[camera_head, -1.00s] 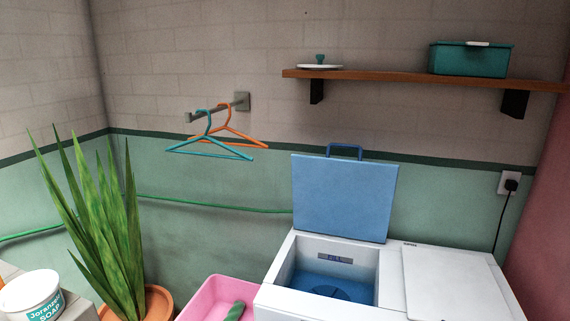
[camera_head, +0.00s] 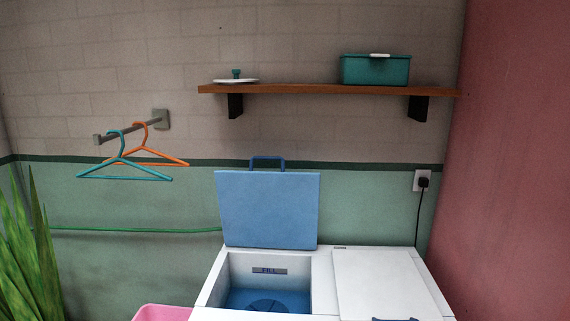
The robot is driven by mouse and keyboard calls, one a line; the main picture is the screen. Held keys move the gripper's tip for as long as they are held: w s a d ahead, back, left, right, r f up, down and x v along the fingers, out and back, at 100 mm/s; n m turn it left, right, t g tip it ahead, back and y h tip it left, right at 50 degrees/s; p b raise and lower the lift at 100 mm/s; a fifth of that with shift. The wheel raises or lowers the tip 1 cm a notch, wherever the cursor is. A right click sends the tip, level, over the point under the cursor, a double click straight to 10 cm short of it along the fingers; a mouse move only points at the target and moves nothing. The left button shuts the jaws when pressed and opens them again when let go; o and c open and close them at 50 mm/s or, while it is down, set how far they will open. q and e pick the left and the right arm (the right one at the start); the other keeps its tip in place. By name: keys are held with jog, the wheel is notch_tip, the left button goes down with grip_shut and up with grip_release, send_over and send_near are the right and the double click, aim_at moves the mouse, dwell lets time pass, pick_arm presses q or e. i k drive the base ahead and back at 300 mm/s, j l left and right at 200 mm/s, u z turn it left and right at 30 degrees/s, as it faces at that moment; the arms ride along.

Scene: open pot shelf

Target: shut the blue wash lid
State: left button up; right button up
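The blue wash lid (camera_head: 267,210) stands upright, open, at the back edge of the white washing machine (camera_head: 324,262). A dark blue handle (camera_head: 267,160) sits on the lid's top edge. Below and in front of the lid the wash tub (camera_head: 266,299) is uncovered, with a blue inside. To its right a white lid (camera_head: 385,285) lies flat over the other half of the machine, with a blue handle at its front edge. Neither of my grippers is in view.
A wooden shelf (camera_head: 325,90) above holds a teal box (camera_head: 375,70) and a white lid with a teal knob (camera_head: 236,78). Hangers (camera_head: 124,176) hang from a wall rod at left. A pink basin (camera_head: 161,313) and a plant (camera_head: 28,265) stand lower left. A plug (camera_head: 423,182) is on the wall.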

aim_at(265, 209)
jog(key=i+j+z, duration=0.1)
jog(key=j+z, duration=0.4)
jog(key=i+j, duration=0.1)
jog(key=j, duration=0.4)
jog(key=i+j, duration=0.1)
jog(key=j, duration=0.45)
jog(key=j+u, duration=0.2)
